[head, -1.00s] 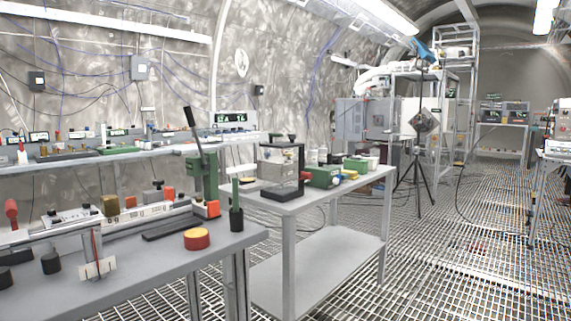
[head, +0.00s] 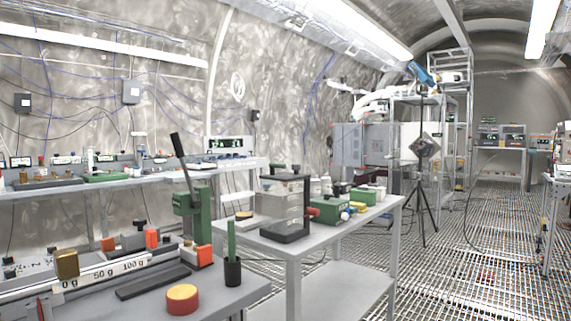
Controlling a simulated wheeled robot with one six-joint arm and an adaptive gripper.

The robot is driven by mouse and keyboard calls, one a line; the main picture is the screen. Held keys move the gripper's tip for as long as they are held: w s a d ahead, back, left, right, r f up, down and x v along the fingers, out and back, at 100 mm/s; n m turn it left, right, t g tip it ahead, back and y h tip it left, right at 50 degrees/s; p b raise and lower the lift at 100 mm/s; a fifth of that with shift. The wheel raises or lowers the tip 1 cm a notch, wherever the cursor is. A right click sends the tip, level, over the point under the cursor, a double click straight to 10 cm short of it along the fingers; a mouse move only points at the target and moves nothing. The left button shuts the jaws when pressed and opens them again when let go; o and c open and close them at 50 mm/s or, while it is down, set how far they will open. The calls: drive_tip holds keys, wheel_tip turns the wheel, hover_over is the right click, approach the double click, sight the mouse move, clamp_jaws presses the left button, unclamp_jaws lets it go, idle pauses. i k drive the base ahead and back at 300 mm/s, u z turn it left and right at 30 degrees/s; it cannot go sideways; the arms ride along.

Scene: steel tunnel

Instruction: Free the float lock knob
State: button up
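I cannot tell for certain which part is the float lock knob. My gripper is not in view.
The near bench (head: 225,293) also holds a red-and-yellow disc (head: 182,298), a black cup (head: 232,270) and a green lever press (head: 192,205). A tripod (head: 421,205) stands on the grating. Open grated floor (head: 470,250) lies to the right.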

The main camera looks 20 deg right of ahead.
sight(296, 168)
drive_tip(key=z, duration=0.25)
drive_tip(key=i, duration=0.45)
drive_tip(key=z, duration=0.8)
drive_tip(key=k, duration=1.25)
drive_tip(key=u, duration=0.25)
drive_tip(key=i, duration=0.6)
drive_tip(key=u, duration=0.5)
drive_tip(key=i, duration=0.95)
drive_tip(key=z, duration=0.5)
